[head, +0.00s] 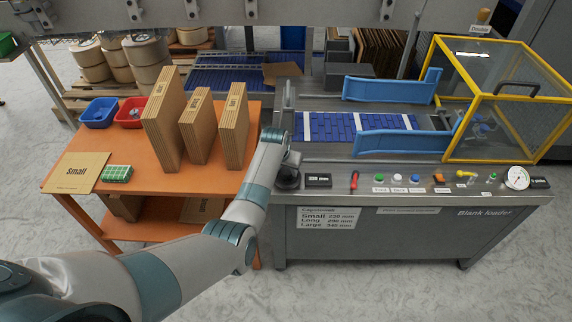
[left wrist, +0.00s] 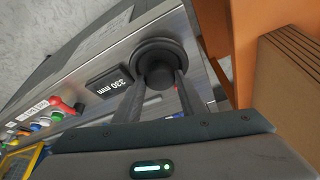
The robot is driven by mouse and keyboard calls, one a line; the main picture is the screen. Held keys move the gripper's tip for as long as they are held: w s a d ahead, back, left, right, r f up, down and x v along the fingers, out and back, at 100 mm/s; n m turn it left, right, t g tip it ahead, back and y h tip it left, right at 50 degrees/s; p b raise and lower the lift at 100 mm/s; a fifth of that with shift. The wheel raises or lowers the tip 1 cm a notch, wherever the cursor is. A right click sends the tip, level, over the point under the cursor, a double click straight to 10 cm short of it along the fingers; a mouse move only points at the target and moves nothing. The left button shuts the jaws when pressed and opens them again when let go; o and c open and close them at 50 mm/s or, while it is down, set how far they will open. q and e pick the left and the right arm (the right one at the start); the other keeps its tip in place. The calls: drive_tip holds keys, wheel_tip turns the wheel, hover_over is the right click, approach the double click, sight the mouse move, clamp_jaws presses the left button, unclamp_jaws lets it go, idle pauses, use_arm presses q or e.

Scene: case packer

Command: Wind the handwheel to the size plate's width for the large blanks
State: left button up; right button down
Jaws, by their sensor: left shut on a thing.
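The black handwheel (head: 288,181) sits at the left end of the loader's front panel; in the left wrist view its round black knob (left wrist: 158,58) is between my fingers. My left gripper (left wrist: 160,88) is shut on it, and my forearm reaches over the panel from the left in the head view. The width display (head: 318,180) is beside the wheel; in the left wrist view the display (left wrist: 110,80) appears to read 330 mm, upside down. The size plate (head: 326,217) on the cabinet front lists Small, Long and Large; Large seems to be 340 mm. My right gripper is out of view.
An orange table (head: 110,145) at left carries upright stacks of cardboard blanks (head: 163,120), a card marked Small (head: 78,172), and blue (head: 99,112) and red bins. A red-handled lever (head: 354,181) and several coloured buttons are right of the display. A yellow-framed guard (head: 500,100) stands at right.

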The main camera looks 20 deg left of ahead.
use_arm(q)
drive_tip(key=n+y, duration=0.1)
drive_tip(key=n, duration=0.1)
drive_tip(key=shift+d+n, duration=0.15)
drive_tip(key=shift+n, duration=0.15)
drive_tip(key=shift+n+y, duration=0.5)
drive_tip(key=shift+n, duration=0.6)
drive_tip(key=o, duration=1)
drive_tip(key=shift+r, duration=0.1)
drive_tip(key=shift+v, duration=0.75)
drive_tip(key=v, duration=0.5)
drive_tip(key=b+v, duration=0.1)
drive_tip(key=v, duration=0.4)
drive_tip(key=b+v, duration=0.1)
drive_tip(key=v, duration=0.4)
drive_tip(key=shift+w+d+r, duration=0.1)
drive_tip(key=shift+w+r, duration=0.05)
drive_tip(key=shift+r, duration=0.3)
